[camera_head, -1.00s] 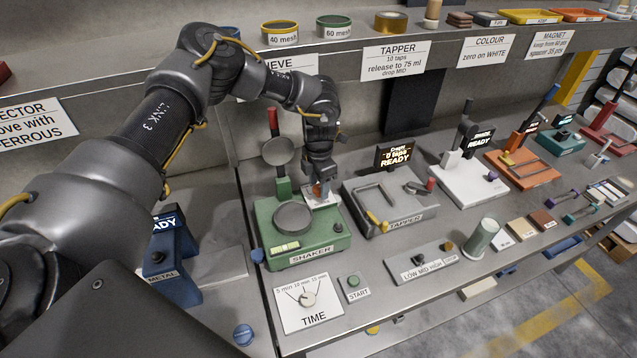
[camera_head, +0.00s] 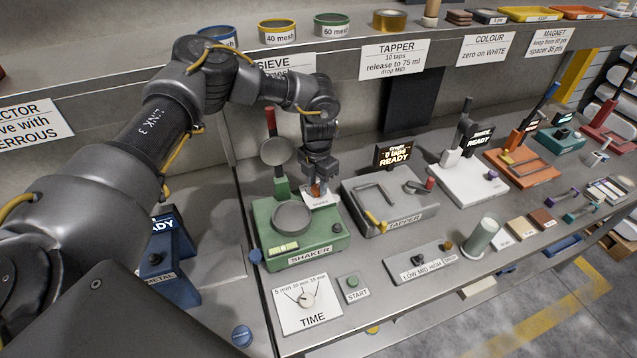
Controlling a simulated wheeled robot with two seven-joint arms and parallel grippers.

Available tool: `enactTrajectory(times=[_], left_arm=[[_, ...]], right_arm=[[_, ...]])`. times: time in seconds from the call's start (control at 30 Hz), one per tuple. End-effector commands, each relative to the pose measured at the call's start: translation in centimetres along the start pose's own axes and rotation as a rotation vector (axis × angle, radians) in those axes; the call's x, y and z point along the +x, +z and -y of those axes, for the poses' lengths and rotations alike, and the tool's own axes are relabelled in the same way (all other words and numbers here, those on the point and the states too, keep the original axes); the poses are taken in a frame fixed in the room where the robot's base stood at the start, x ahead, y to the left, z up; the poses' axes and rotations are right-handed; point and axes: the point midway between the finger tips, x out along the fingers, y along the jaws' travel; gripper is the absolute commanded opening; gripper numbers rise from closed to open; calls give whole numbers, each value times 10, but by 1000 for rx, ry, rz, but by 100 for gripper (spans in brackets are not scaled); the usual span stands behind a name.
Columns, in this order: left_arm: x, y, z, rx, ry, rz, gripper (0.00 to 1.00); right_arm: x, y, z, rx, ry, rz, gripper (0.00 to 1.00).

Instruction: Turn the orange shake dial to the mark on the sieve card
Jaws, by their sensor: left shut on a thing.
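My left gripper (camera_head: 318,189) points down at the back right of the green shaker (camera_head: 262,232). It is shut on the orange shake dial (camera_head: 316,191), of which only a small part shows between the fingers. The dial's white plate (camera_head: 322,203) is mostly hidden by the gripper, so its marks cannot be read. The sieve card (camera_head: 290,66) hangs on the shelf front, largely covered by my left arm, and its mark cannot be seen. My right gripper is not in view.
The grey tapper (camera_head: 388,215) stands close to the right of the gripper. The shaker's raised lid (camera_head: 277,151) and red handle are close on its left. A TIME dial (camera_head: 306,299) and a START button (camera_head: 352,282) lie in front. Mesh sieves (camera_head: 277,32) stand on the shelf above.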

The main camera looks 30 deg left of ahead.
Motion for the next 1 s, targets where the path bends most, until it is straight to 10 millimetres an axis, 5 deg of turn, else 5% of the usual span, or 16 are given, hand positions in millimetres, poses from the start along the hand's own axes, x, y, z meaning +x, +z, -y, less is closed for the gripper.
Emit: enactTrajectory(times=[0.6,1.0], left_arm=[[-2,-1,-1,-554,2,-2,9],[-1,-1,0,-744,2,-3,9]], right_arm=[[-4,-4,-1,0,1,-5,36],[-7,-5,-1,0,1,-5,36]])
